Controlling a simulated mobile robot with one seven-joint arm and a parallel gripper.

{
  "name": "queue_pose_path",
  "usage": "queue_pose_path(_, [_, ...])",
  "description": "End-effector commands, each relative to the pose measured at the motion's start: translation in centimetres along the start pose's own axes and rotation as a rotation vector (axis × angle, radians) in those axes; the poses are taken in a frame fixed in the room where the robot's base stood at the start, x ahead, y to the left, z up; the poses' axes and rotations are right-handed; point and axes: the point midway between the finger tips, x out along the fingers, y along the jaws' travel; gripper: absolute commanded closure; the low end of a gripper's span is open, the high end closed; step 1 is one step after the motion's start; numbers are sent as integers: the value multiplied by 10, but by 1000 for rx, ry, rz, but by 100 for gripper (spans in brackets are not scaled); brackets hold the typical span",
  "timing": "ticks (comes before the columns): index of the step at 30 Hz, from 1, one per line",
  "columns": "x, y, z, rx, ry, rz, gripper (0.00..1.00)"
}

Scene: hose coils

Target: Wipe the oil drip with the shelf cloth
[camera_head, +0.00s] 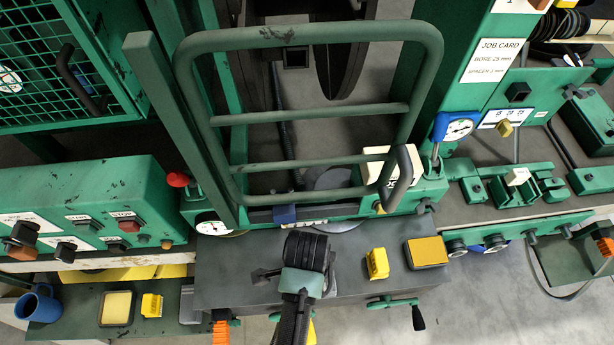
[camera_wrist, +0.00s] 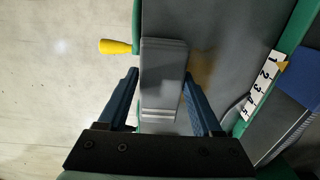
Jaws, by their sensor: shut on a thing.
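My gripper (camera_wrist: 160,73) is shut on a grey folded cloth (camera_wrist: 164,52), which sits between its two blue fingers in the wrist view. A faint brown patch, seemingly the oil drip (camera_wrist: 204,66), shows on the grey bench top just right of the cloth. I cannot tell whether the cloth touches the bench. In the head view my gripper (camera_head: 266,277) is over the grey bench, largely hidden by my own wrist.
A numbered scale (camera_wrist: 262,86) lies along the bench's green edge. A yellow handle (camera_wrist: 115,47) sticks out opposite. A yellow block (camera_head: 377,263) and a yellow-topped tray (camera_head: 427,252) stand right of my arm. A green tubular guard (camera_head: 310,113) rises behind. The bench's left part is clear.

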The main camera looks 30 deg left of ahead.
Motion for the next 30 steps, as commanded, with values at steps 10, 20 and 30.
queue_pose_path(10, [-27,-1,0,0,1,-3,78])
queue_pose_path(20, [-54,-1,0,-1,1,-3,78])
queue_pose_path(30, [-69,0,0,0,0,-1,78])
